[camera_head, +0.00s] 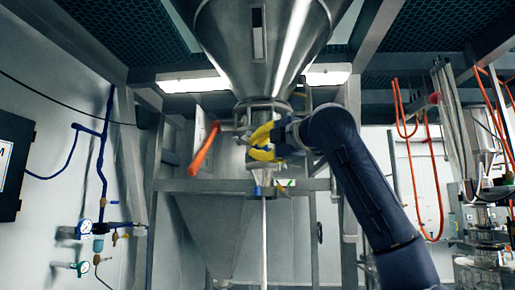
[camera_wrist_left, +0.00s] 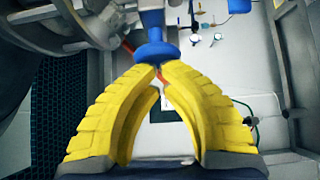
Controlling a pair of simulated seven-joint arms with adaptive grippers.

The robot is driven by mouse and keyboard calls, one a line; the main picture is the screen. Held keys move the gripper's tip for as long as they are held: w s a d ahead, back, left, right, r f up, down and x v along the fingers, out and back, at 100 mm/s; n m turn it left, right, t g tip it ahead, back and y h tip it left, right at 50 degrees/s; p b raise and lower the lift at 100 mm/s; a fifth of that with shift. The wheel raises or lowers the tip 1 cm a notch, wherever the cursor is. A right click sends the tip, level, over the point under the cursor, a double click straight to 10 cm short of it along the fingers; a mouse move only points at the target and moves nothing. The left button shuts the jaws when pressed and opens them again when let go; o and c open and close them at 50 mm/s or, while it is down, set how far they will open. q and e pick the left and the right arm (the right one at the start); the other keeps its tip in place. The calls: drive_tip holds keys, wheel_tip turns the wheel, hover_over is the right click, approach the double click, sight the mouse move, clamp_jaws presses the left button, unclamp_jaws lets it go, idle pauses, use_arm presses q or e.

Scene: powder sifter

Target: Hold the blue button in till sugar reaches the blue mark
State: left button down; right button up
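My left gripper (camera_head: 262,143) has yellow fingers and is up at the outlet below the large metal hopper (camera_head: 260,45) in the head view. In the left wrist view, the gripper (camera_wrist_left: 158,70) has its fingertips together, with nothing visible between them. The round blue button (camera_wrist_left: 156,54) is right at the fingertips, on a blue stem. I cannot tell whether it is pressed in. A small blue piece (camera_head: 257,190) shows below the outlet, above a thin white vertical strip (camera_head: 263,240); I cannot tell whether it is the blue mark. My right gripper is out of view.
An orange bar (camera_head: 203,150) sticks out left of the outlet. A grey metal frame (camera_head: 235,186) crosses below it. Blue pipes with gauges (camera_head: 85,227) are on the left wall. Orange hoses (camera_head: 410,150) hang at the right.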

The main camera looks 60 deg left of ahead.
use_arm(q)
drive_tip(key=shift+s+d, duration=0.25)
drive_tip(key=shift+d, duration=0.15)
approach(257, 144)
drive_tip(key=s+d+f, duration=0.1)
drive_tip(key=s+d, duration=0.2)
drive_tip(key=d, duration=0.2)
drive_tip(key=shift+s+f, duration=0.3)
drive_tip(key=shift+s, duration=0.1)
